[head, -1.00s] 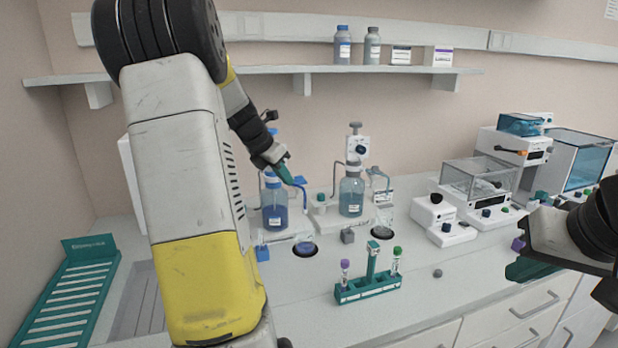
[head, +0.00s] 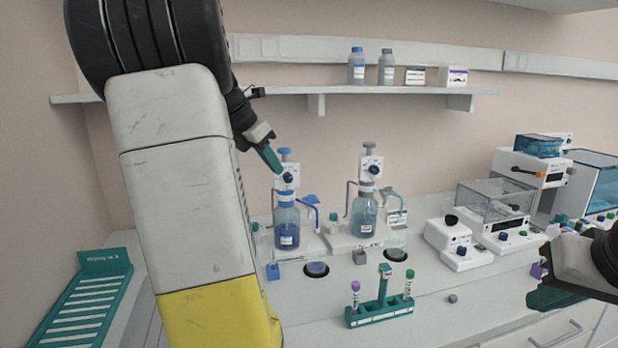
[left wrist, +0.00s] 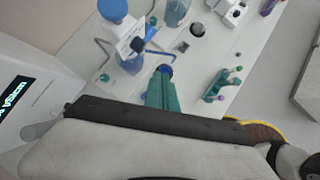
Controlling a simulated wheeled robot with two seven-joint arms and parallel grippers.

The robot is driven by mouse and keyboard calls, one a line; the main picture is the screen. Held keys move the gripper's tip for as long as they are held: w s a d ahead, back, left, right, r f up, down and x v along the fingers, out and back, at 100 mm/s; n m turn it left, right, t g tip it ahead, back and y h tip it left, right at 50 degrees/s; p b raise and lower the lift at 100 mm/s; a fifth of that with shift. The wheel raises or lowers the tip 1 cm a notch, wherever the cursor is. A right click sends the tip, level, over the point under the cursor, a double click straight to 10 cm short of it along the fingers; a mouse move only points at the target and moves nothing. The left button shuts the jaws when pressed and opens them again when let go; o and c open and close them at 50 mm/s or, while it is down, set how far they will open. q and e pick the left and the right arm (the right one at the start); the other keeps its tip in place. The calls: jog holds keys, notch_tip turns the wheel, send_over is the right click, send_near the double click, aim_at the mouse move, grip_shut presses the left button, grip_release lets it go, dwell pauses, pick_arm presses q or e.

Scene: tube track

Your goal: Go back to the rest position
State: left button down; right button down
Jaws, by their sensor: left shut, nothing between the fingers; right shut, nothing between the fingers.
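My left gripper (head: 272,160) is shut and empty. In the head view its green fingers hang in the air in front of the left dispenser bottle's top, below the shelf. In the left wrist view the shut fingers (left wrist: 161,88) point toward the bench, with nothing between them. My right gripper (head: 548,297) is at the right edge of the head view, shut and empty, over the front of the bench. Part of it is cut off by the frame. My left arm covers much of the left side of the head view.
A blue dispenser bottle (head: 287,226) and a second one (head: 365,215) stand at the bench's back. A green tube rack (head: 379,314) with a purple-capped and a green-capped tube stands in front. Instruments (head: 492,207) stand at right. A wall shelf (head: 300,92) runs above; a green rack (head: 88,300) lies left.

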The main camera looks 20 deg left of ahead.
pick_arm(q)
jog(key=shift+s+r, duration=0.25)
jog(key=shift+r, duration=0.15)
jog(key=s+d+f+m, duration=0.1)
jog(key=s+d+m, duration=0.2)
jog(key=d+m, duration=0.4)
jog(key=s+d+m, duration=0.4)
jog(key=d+m, duration=0.2)
jog(key=d, duration=0.2)
jog(key=s+d+f+m, duration=0.7)
jog(key=s+d+m, duration=0.3)
jog(key=m, duration=0.8)
jog(key=shift+s+m+y, duration=0.3)
jog(key=shift+s, duration=0.4)
